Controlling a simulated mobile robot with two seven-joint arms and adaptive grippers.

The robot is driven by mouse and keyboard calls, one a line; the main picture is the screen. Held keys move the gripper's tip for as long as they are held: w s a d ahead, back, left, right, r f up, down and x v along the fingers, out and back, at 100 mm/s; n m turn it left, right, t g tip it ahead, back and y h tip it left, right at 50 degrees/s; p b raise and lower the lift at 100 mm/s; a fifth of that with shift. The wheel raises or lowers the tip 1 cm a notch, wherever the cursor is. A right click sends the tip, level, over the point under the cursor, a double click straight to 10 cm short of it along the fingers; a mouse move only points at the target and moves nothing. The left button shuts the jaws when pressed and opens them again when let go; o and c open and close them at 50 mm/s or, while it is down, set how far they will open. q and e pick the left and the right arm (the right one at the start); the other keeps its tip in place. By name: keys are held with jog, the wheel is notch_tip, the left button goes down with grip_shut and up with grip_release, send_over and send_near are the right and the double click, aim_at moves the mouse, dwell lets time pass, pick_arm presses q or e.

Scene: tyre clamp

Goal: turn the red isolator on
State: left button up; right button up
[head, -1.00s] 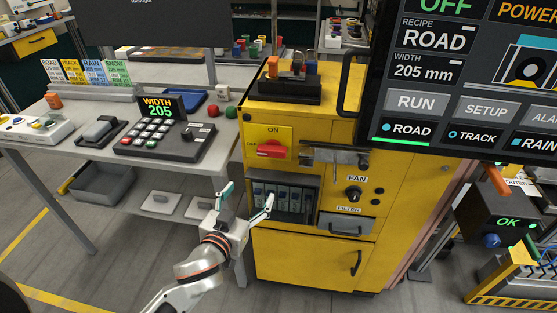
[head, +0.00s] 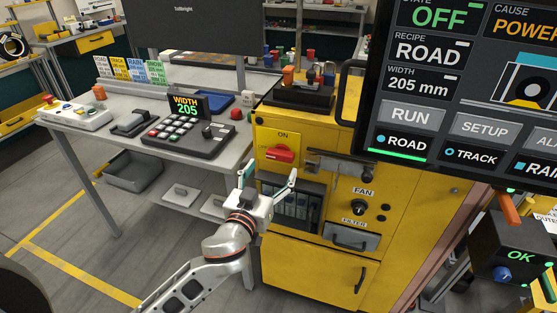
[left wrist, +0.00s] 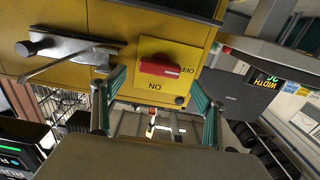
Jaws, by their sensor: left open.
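The red isolator handle (head: 281,155) sits on a yellow plate at the upper left of the yellow cabinet front. It lies roughly level, with "ON" marked above it. It also shows in the left wrist view (left wrist: 160,69), upside down, with "OFF" beside one end and "ON" below. My left gripper (head: 271,173) is open and empty just below the handle, fingers pointing up at the cabinet. In the left wrist view the teal fingers (left wrist: 158,92) are spread to either side below the handle, apart from it. My right gripper is not in view.
A metal latch bar (head: 340,165) juts out right of the isolator, and it shows in the left wrist view (left wrist: 75,58). A fan knob (head: 358,207) is lower right. A large screen (head: 450,85) reading OFF overhangs at the right. A grey bench with a keypad (head: 188,135) stands left.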

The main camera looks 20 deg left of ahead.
aim_at(279, 158)
pick_arm(q)
jog(key=shift+w+d, duration=0.15)
jog(key=shift+w, duration=2.65)
jog(key=c, duration=1.1)
